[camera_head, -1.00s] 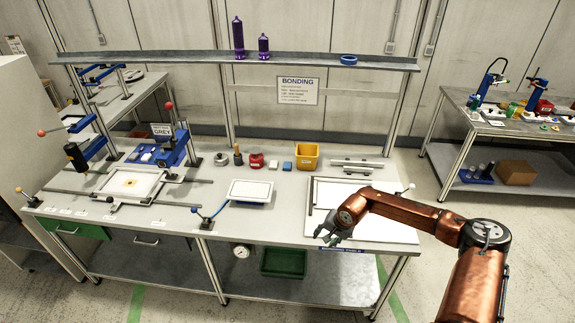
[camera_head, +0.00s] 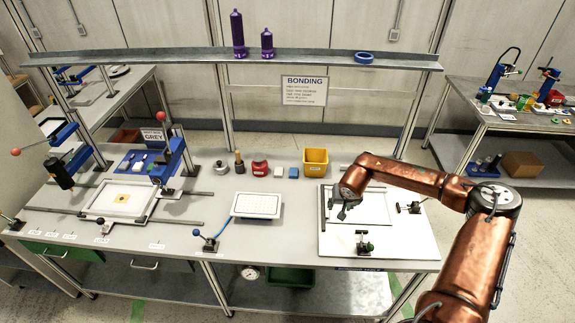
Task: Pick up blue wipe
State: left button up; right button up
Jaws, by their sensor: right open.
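A small blue block-like item (camera_head: 293,172), which looks like the blue wipe, lies on the bench (camera_head: 285,232) near the back. It sits between a small white item (camera_head: 278,172) and a yellow bin (camera_head: 316,163). My right arm comes in from the right. My right gripper (camera_head: 342,213) is open and empty, pointing down over the left part of a white board (camera_head: 383,244). It is in front and to the right of the blue item, clearly apart from it. My left gripper is not in view.
Clamps (camera_head: 362,244) stand on the white board. A shelf (camera_head: 200,57) spans above.

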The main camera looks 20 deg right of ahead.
aim_at(293, 171)
jog(key=i, duration=1.3)
